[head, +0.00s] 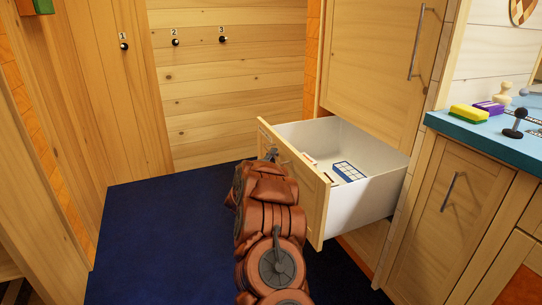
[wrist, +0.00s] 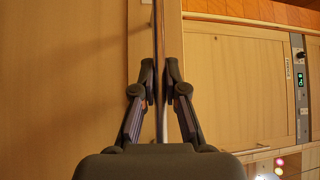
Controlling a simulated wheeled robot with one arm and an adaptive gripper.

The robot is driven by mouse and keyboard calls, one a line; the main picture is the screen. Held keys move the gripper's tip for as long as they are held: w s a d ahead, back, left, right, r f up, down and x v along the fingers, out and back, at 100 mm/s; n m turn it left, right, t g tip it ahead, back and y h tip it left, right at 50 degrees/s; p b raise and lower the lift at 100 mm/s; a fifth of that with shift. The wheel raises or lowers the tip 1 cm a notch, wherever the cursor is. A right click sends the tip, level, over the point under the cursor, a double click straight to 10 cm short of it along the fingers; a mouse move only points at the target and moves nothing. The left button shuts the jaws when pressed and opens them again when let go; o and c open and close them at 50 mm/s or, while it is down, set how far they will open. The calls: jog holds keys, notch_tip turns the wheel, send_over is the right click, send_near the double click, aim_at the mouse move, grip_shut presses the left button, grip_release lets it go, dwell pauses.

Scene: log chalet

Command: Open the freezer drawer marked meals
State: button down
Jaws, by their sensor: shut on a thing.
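The drawer (head: 318,205) stands pulled well out of the tall wooden cabinet, with a wooden front and white inner walls. Inside lies a white and blue box (head: 348,172). My gripper (head: 272,154) is at the drawer's front in the head view, mostly hidden by my own arm. In the wrist view my gripper (wrist: 159,80) is shut on the thin metal bar handle (wrist: 160,28), which runs between the fingers. I cannot read a meals marking on the drawer front.
A tall door (head: 375,55) with a bar handle is above the drawer. A blue counter (head: 480,140) with small items stands at right. A control panel with a green display (wrist: 300,82) shows in the wrist view. Blue floor (head: 160,235) is clear at left.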

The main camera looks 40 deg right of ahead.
jog(key=c, duration=1.2)
grip_release()
jog(key=shift+a, duration=0.1)
jog(key=v, duration=1.1)
jog(key=shift+s+a, duration=0.2)
jog(key=shift+a, duration=0.15)
